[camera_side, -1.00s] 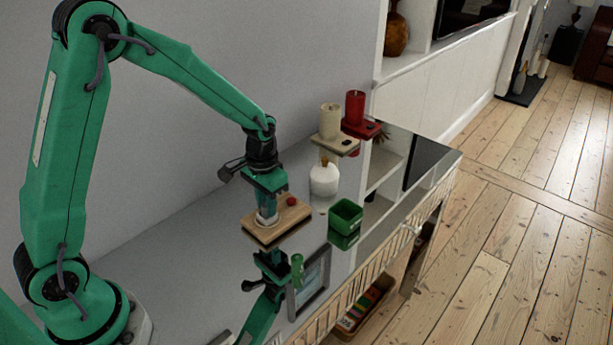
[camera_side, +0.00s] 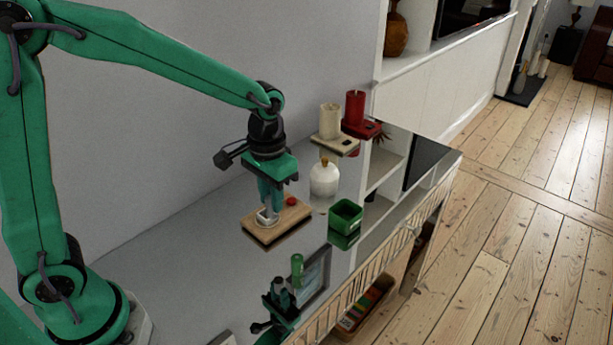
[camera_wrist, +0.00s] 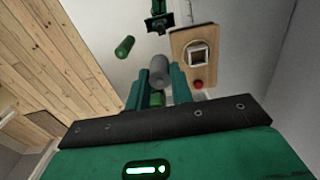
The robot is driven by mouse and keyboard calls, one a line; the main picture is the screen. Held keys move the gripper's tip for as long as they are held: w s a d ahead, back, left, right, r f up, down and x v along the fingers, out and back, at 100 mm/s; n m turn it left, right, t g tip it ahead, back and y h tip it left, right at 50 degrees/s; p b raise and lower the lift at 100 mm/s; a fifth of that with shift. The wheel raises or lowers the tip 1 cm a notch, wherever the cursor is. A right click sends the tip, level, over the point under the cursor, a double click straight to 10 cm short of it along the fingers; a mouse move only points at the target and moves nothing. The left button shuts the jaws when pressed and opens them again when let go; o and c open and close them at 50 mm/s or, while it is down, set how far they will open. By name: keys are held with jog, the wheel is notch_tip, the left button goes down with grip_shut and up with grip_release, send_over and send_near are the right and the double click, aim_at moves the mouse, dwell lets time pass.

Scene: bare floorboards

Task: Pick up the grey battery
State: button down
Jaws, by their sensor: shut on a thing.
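The grey battery (camera_wrist: 159,72) is a short grey cylinder held between the two fingers of my gripper (camera_wrist: 160,76) in the wrist view. My gripper is shut on it. In the side view my gripper (camera_side: 270,205) points down in front of the wooden board, above the glossy grey top. The battery cannot be made out clearly there, as the fingers cover it. Its height above the surface is hard to judge, but the gripper's reflection lies well below it.
A wooden board (camera_side: 250,229) carries a white square holder (camera_side: 267,218) and a red ball (camera_side: 291,201). A green cylinder (camera_side: 297,265) stands nearer the front edge. A green box (camera_side: 345,214), a white bottle (camera_side: 324,178) and candles on stands (camera_side: 330,121) are farther right.

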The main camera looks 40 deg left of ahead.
jog(key=shift+s+d+r, duration=0.5)
jog(key=shift+d+r, duration=0.05)
jog(key=shift+d, duration=0.2)
jog(key=shift+s+d+r, duration=0.45)
jog(key=shift+d+r, duration=0.1)
jog(key=shift+d, duration=0.2)
